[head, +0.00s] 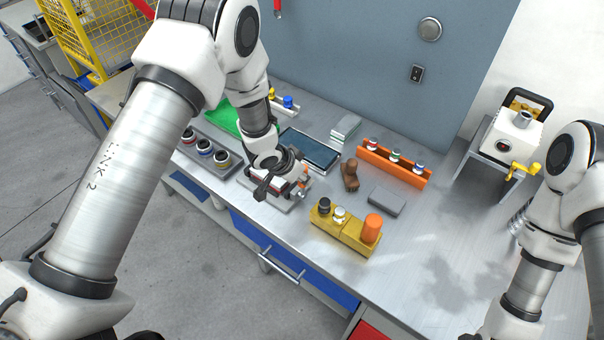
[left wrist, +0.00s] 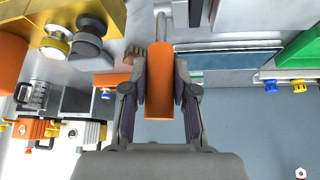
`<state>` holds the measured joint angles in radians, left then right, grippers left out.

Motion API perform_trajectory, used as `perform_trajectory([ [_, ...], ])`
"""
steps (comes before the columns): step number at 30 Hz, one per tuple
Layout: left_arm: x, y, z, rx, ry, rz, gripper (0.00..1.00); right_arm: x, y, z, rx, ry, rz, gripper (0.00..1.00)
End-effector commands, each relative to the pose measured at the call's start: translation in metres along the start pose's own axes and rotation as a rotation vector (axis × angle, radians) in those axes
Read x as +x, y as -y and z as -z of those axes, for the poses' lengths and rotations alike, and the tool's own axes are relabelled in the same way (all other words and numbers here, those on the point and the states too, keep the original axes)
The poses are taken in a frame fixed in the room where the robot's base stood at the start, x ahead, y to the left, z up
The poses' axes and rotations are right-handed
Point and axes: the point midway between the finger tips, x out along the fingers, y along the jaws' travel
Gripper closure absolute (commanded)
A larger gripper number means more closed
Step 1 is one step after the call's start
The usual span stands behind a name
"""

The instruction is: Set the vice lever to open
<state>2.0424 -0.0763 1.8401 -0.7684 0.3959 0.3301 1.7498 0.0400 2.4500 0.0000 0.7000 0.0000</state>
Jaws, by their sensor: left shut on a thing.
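The vice (head: 291,200) sits on the bench under my left gripper (head: 288,177), which hides much of it in the head view. Its lever handle (left wrist: 160,82) is an orange cylinder on a metal rod in the left wrist view. My left gripper (left wrist: 159,98) is shut on this handle, one finger on each side. In the head view only a small orange part of the lever (head: 305,171) shows beside the gripper. The exact lever angle is hard to tell. My right forearm shows at the right, but its gripper is out of frame.
A yellow block with knobs and an orange cylinder (head: 372,228) stands right of the vice. A grey tray with several round parts (head: 205,152) lies left. A tablet (head: 310,150), brown stamp-like object (head: 350,175) and orange rack (head: 392,165) are behind.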

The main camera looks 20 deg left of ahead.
Motion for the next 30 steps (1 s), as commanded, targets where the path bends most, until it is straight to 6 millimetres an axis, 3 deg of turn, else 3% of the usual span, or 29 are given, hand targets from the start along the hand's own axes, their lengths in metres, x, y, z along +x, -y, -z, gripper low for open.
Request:
perform_trajectory([
  [1,-0.001,0.001,0.003,0.001,-0.006,0.002,0.62,0.0,0.0,0.0,0.0,0.0,0.0,0.41],
  [2,-0.001,0.001,0.003,0.001,-0.006,0.002,0.52,0.0,0.0,0.0,0.0,0.0,0.0,0.41],
  [3,-0.001,0.001,0.003,0.001,-0.006,0.002,0.47,0.0,0.0,0.0,0.0,0.0,0.0,0.41],
  [14,-0.007,0.001,0.002,0.0,-0.003,0.001,0.47,0.0,0.0,0.0,0.0,0.0,0.0,0.41],
  [17,-0.024,0.001,0.002,-0.001,-0.004,0.002,0.47,0.0,0.0,0.0,0.0,0.0,0.0,0.41],
  [24,-0.085,0.001,0.003,0.0,-0.006,0.002,0.47,0.0,0.0,0.0,0.0,0.0,0.0,0.41],
  [30,-0.116,0.001,0.003,0.001,-0.005,0.001,0.47,0.0,0.0,0.0,0.0,0.0,0.0,0.41],
])
